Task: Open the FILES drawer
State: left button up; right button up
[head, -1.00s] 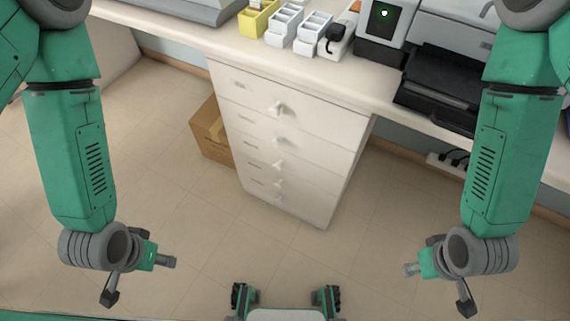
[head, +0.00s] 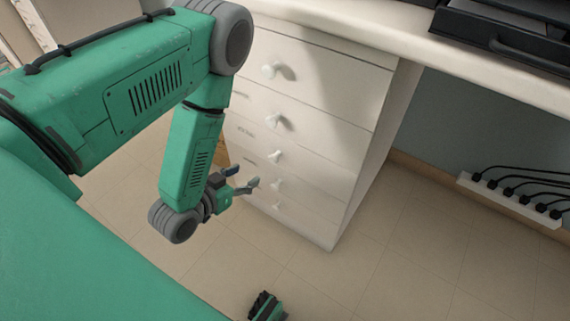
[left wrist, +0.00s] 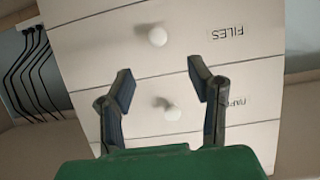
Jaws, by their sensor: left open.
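A white drawer cabinet (head: 362,165) stands under the counter with several shut drawers, each with a round white knob. My left gripper (head: 246,180) is open and empty in front of its lower drawers. In the left wrist view, which looks upside down, the FILES label (left wrist: 228,32) is on a drawer with a white knob (left wrist: 157,36), in the upper part of the picture beyond the fingertips. The neighbouring drawer's knob (left wrist: 167,108) appears between the open fingers (left wrist: 160,85), apart from both. Its label (left wrist: 224,103) is partly covered by a finger. Labels are unreadable in the head view.
The counter edge (head: 440,55) overhangs the cabinet, with a black device (head: 510,35) on top. A power strip (head: 510,200) with several black plugs lies along the wall at right. The tiled floor (head: 400,270) right of the cabinet is clear.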

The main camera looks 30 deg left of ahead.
aim_at(271, 160)
pick_arm(q)
jog(key=b+x, duration=0.4)
jog(key=x, duration=0.8)
jog(key=shift+d, duration=0.2)
jog(key=shift+w+f+b, duration=0.2)
jog(key=shift+w+b, duration=0.1)
jog(key=shift+w, duration=0.2)
grip_shut()
